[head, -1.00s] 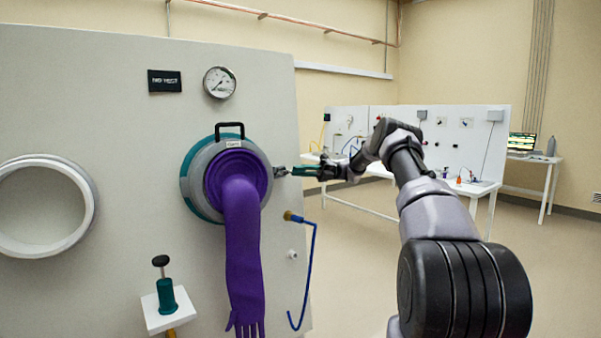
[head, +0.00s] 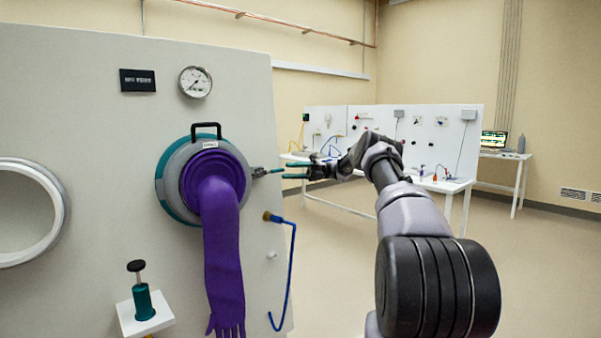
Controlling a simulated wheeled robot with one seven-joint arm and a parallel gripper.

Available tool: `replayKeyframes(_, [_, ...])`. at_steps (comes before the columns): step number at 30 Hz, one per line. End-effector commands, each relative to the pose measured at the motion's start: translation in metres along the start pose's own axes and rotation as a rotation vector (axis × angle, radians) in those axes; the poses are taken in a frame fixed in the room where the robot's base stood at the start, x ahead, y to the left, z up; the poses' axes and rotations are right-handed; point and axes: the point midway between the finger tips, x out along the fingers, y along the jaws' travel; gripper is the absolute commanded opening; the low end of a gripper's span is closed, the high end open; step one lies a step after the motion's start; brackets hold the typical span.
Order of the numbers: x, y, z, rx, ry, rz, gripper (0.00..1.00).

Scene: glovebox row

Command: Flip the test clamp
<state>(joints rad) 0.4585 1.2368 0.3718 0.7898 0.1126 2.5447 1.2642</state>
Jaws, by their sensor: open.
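The test clamp (head: 258,172) is a small grey fitting at the right edge of the round glove port (head: 163,180). A short lever with a teal end (head: 275,170) points right from it, roughly level. My gripper (head: 285,171) is just right of the lever's tip, with its two teal fingers apart and pointing left at it. A small gap seems to separate the fingertips from the lever. The clamp's fine detail is too small to make out.
A long purple glove (head: 222,255) hangs from the port. A blue hose (head: 289,275) hangs below the clamp from a brass fitting. A teal plunger (head: 142,300) stands on a small white shelf. The floor to the right is clear.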

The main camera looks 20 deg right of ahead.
Motion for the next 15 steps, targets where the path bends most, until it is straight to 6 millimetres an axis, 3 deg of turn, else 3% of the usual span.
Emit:
replayKeyframes(5, [-0.034,-0.001,0.0,-0.002,-0.003,0.0,0.48])
replayKeyframes(15, [-0.054,0.0,0.0,-0.001,-0.001,0.0,0.48])
